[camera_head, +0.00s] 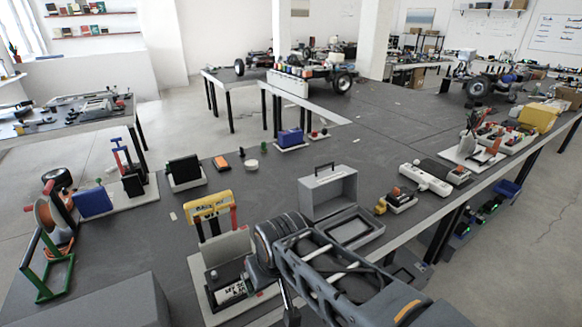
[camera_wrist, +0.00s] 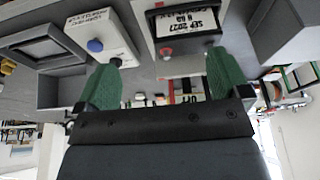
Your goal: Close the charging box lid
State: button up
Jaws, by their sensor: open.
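The grey charging box stands open on the dark table in the head view. Its lid (camera_head: 331,193), with a dark handle on top, stands upright behind the shallow base (camera_head: 376,229). In the wrist view a grey box with a rectangular recess, likely the same one, shows its rim (camera_wrist: 72,38) at the upper left. My gripper (camera_wrist: 162,60) has two green fingers spread wide with nothing held between them. In the head view my arm reaches in from the lower right, left of and nearer than the box; its fingertips cannot be made out there.
A device with a yellow handle (camera_head: 209,207) stands close left of my wrist. A blue box (camera_head: 290,138) stands behind. Bare table lies left of the lid.

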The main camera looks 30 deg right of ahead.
aim_at(325, 194)
jog(key=u, duration=0.05)
jog(key=k, duration=0.5)
jog(key=u, duration=1.9)
jog(key=k, duration=1.05)
jog(key=z, duration=1.9)
jog(key=i, duration=1)
jog(key=z, duration=0.05)
